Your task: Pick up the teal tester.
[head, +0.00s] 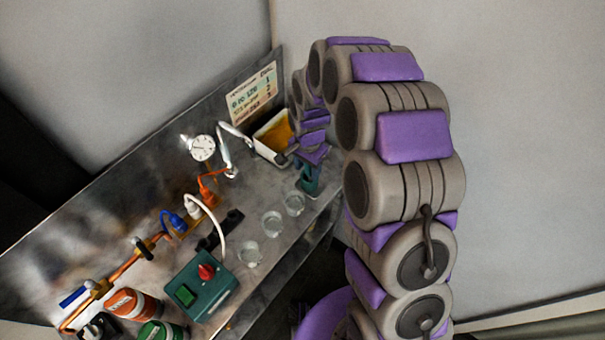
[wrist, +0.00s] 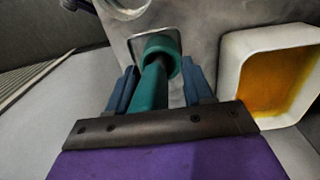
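The teal tester (wrist: 150,88) lies between the two blue fingers of my gripper (wrist: 162,92) in the wrist view. It has a thick round teal head and a narrower body that runs back toward the dark gripper bar. A gap shows between the tester and the right finger; the left finger is close beside it, and I cannot tell if they touch. The fingers look open around it. In the head view, the teal tester (head: 311,184) shows at the right end of the metal bench, under my gripper (head: 305,168), partly hidden by my arm.
A white tray with orange contents (head: 272,137) sits close by at the back; it also shows in the wrist view (wrist: 232,75). Several clear cups (head: 271,223) stand along the bench's front. A green box with a red knob (head: 203,287) and orange piping (head: 125,266) are further left.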

